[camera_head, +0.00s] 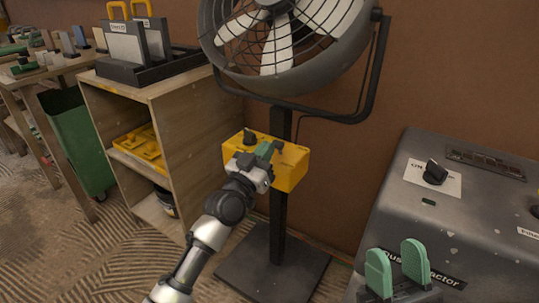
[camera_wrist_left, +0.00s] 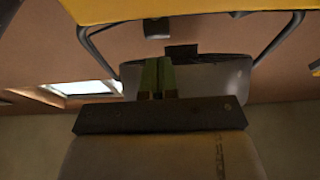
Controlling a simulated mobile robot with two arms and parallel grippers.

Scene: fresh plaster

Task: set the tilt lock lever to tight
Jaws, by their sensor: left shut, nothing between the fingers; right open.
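A pedestal fan stands at the centre, with a yellow control box (camera_head: 293,168) on its dark post (camera_head: 278,215). A black knob (camera_head: 249,137) sits on the box's top left. My left gripper (camera_head: 270,149) is shut and empty at the top of the box, close to a small dark part (camera_head: 281,145) that may be a lever. I cannot tell whether they touch. In the left wrist view its green fingers (camera_wrist_left: 157,78) are together, with a yellow surface (camera_wrist_left: 190,10) at the top edge. My right gripper (camera_head: 397,268) is open at the lower right. The tilt lock lever's setting is not readable.
The fan head (camera_head: 285,40) and its yoke (camera_head: 372,85) rise above the box. A wooden shelf (camera_head: 195,120) is at the left, beside a green bin (camera_head: 75,140). A grey machine (camera_head: 460,225) with a black knob (camera_head: 435,172) fills the right.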

